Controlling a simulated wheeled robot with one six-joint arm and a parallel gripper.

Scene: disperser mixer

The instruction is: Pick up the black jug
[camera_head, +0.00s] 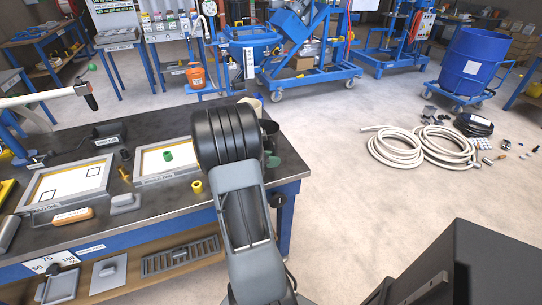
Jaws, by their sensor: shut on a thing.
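My arm rises through the middle of the view and ends in a black ribbed part over the right end of the workbench. My gripper is hidden behind it, so its jaws and anything in them do not show. A dark, cup-like vessel (269,128) shows just right of my arm at the bench's right end. It may be the black jug, but it is partly covered and I cannot tell. I cannot tell whether my gripper touches it.
The dark workbench (75,236) holds two framed trays (112,162), a green piece (168,156), a yellow piece (197,187) and a cream container (251,103). Coiled hoses (440,147) lie on the floor at right, near a blue drum (472,62). Floor between is clear.

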